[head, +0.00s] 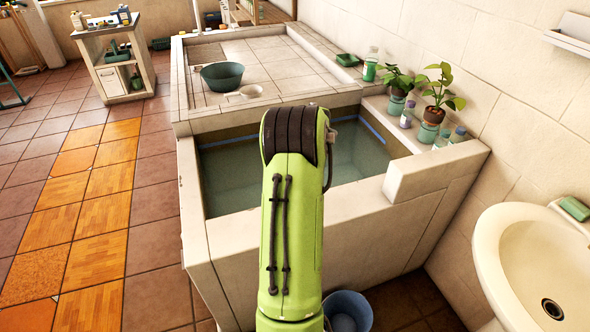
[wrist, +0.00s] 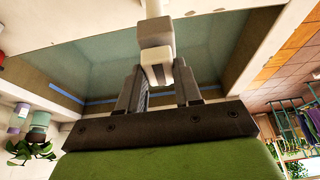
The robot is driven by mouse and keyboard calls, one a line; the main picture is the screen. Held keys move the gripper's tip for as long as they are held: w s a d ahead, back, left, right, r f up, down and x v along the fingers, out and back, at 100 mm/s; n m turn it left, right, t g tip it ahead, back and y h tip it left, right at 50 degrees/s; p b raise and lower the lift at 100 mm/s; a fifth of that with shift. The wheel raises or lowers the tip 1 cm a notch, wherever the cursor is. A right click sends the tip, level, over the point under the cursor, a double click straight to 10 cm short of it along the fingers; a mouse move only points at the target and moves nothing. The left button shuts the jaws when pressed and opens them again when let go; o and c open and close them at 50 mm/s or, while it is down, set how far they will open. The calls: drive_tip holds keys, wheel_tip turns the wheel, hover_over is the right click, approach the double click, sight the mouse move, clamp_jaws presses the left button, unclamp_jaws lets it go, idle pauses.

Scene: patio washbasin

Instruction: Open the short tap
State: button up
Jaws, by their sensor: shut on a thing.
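In the wrist view my gripper (wrist: 158,70) has its two dark fingers on either side of the lower part of a pale, blocky tap piece (wrist: 155,36). It is shut on this piece, which looks like the tap's handle. A white pipe or stem (wrist: 157,8) runs from the piece to the top edge of the picture. The tap is over or beside the water basin. In the head view my green arm hides the tap and my gripper. No flowing water can be made out.
The tiled water basin (head: 196,222) has raised walls. Potted plants (head: 436,95) and bottles stand on its right ledge. A green bowl (head: 222,76) sits on the tiled slab behind. A white washbasin (head: 490,245) is at right, a blue bucket (head: 348,308) below. The left floor is open.

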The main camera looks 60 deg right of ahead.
drive_tip(key=o, duration=1)
drive_tip(key=shift+o, duration=0.2)
drive_tip(key=p+v, duration=0.2)
drive_tip(key=v, duration=1.3)
drive_tip(key=shift+a+r+p, duration=0.2)
drive_tip(key=shift+r+p, duration=0.15)
drive_tip(key=shift+p, duration=0.05)
drive_tip(key=shift+s, duration=0.1)
